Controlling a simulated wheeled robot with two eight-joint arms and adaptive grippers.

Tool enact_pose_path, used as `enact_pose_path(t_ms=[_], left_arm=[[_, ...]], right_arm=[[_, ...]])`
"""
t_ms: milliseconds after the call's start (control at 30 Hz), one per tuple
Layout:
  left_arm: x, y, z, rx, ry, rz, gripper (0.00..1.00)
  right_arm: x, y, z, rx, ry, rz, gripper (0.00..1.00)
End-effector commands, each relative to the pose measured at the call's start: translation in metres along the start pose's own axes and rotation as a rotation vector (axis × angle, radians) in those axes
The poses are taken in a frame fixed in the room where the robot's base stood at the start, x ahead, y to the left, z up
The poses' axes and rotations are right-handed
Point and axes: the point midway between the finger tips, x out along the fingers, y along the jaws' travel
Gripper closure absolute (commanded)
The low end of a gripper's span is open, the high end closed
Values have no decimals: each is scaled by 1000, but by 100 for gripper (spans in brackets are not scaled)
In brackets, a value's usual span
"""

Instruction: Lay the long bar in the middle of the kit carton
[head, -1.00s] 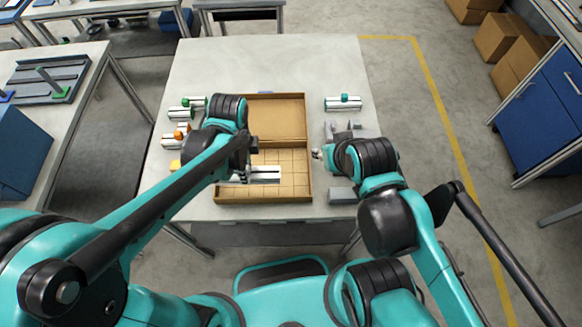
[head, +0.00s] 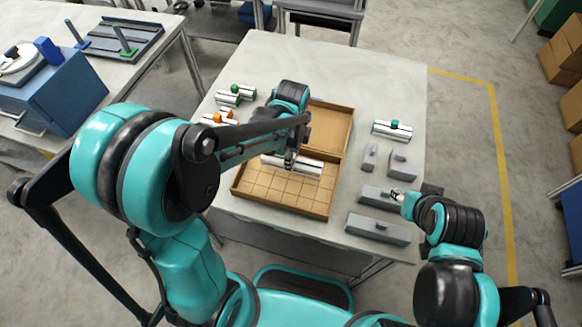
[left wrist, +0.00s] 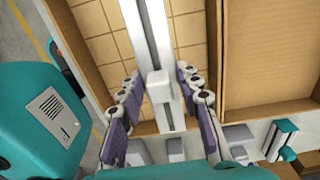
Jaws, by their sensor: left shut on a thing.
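The long bar (head: 307,167) is silver and lies crosswise over the gridded front part of the open kit carton (head: 272,203). My left gripper (head: 290,160) is shut on it from above. In the left wrist view the bar (left wrist: 148,35) runs lengthwise, with a pale block-shaped grip (left wrist: 159,84) between the two fingers. I cannot tell whether the bar touches the carton floor. My left arm hides part of the carton. My right gripper (head: 398,196) is beside grey blocks right of the carton; its jaws are too small to read.
Grey blocks (head: 377,228) stand right of the carton. A silver piece with a teal knob (head: 393,130) lies at the back right. Pieces with green (head: 235,90) and orange (head: 218,118) knobs lie left. The table's back (head: 340,60) is clear.

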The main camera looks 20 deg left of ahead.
Motion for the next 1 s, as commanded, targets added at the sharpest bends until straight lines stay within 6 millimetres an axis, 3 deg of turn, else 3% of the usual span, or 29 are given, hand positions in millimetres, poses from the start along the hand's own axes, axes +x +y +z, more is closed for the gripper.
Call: enact_pose_path(t_ms=[167, 400, 800, 833, 900, 1000], left_arm=[[9, -4, 6, 0, 0, 0, 100], [44, -4, 6, 0, 0, 0, 100], [48, -3, 5, 0, 0, 0, 100], [47, -3, 5, 0, 0, 0, 58], [46, -3, 5, 0, 0, 0, 46], [46, -3, 5, 0, 0, 0, 46]], right_arm=[[4, 0, 3, 0, 0, 0, 60], [19, 0, 14, 0, 0, 0, 60], [21, 0, 15, 0, 0, 0, 60], [20, 0, 14, 0, 0, 0, 60], [20, 0, 14, 0, 0, 0, 60], [20, 0, 14, 0, 0, 0, 60]])
